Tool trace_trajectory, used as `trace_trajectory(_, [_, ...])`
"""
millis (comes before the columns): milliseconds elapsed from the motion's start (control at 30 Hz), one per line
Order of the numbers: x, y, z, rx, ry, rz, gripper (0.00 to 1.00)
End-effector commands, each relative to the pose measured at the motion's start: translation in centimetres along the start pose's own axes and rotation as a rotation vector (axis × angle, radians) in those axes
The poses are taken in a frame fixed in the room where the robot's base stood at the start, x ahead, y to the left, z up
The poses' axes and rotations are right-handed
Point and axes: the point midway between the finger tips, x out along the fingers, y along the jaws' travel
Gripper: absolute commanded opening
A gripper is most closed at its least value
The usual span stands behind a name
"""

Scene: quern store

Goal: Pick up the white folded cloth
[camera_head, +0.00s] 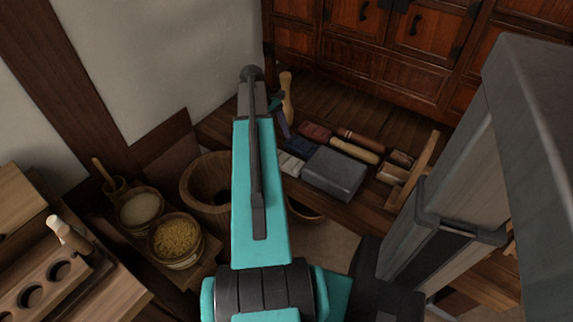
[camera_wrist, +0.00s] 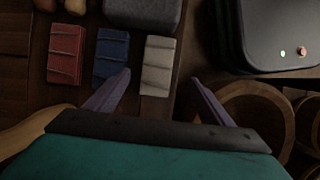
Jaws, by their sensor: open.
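The white folded cloth (camera_wrist: 158,66) lies on the dark wooden surface, at the upper middle of the wrist view. In the head view the white cloth (camera_head: 291,164) shows just right of my arm. My gripper (camera_wrist: 160,78) is open and empty, with its two purple fingers on either side of the white cloth's near end in the picture. Height above the cloth is hard to tell. A blue folded cloth (camera_wrist: 111,55) lies just left of it, and a red folded cloth (camera_wrist: 65,54) further left. In the head view my arm hides most of the gripper.
A grey block (camera_head: 333,174) lies close by the cloths; it also shows in the wrist view (camera_wrist: 143,12). Wooden rollers (camera_head: 354,150) lie beyond it. A wooden tub (camera_head: 208,180) and a basket of yellow grain (camera_head: 175,239) stand left of my arm. Cabinets (camera_head: 400,40) close off the back.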

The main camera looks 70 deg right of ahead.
Motion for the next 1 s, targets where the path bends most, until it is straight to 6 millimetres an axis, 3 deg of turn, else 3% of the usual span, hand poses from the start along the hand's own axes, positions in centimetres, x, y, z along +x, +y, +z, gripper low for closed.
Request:
trace_trajectory(233, [3.1,-0.1,0.0,-0.001,-0.001,0.0,0.75])
trace_trajectory(733, [3.7,0.0,-0.1,-0.002,0.0,0.001,0.75])
trace_trajectory(1000, [6.3,0.4,-0.4,-0.001,-0.001,0.0,0.75])
